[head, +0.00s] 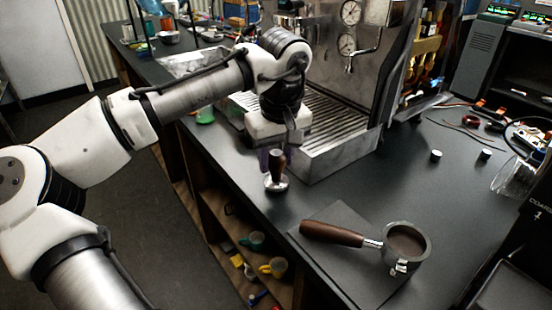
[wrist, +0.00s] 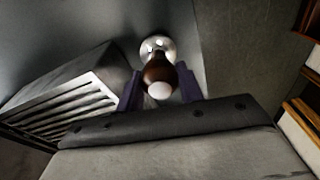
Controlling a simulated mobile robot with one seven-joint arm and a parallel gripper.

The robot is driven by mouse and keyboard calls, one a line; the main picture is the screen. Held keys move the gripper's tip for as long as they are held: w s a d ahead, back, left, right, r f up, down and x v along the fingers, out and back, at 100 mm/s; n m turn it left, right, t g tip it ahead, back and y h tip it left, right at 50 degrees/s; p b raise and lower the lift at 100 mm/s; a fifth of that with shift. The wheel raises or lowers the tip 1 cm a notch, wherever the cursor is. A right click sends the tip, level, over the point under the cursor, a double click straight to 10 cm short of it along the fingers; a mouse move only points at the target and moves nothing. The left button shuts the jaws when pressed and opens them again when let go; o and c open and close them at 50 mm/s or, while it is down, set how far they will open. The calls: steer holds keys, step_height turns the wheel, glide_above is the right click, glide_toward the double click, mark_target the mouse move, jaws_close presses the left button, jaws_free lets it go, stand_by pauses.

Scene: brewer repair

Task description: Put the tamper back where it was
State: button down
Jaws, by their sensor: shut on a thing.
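The tamper (head: 278,168) has a dark wooden handle and a shiny metal base. It is upright near the counter's front edge, in front of the espresso machine's drip tray. I cannot tell whether its base touches the counter. My gripper (head: 269,157) points down and is shut on the tamper's handle. In the wrist view the tamper (wrist: 158,72) sits between the two purple fingers of my gripper (wrist: 160,88), with the light handle end towards the camera and the base beyond.
The espresso machine (head: 337,75) with its slatted drip tray (head: 335,125) stands behind my gripper. A portafilter (head: 405,243) with a wooden handle lies on a dark mat (head: 345,270) at the front right. Cups sit on shelves below the edge.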

steer(key=shift+f, duration=0.4)
steer(key=shift+f, duration=0.1)
steer(key=c, duration=0.9)
jaws_free()
steer(key=r, duration=0.4)
steer(key=s+r, duration=0.1)
steer(key=r, duration=0.7)
steer(key=shift+s+d+r+b, duration=0.1)
steer(key=shift+s+d+b, duration=0.05)
steer(key=shift+d+b, duration=0.2)
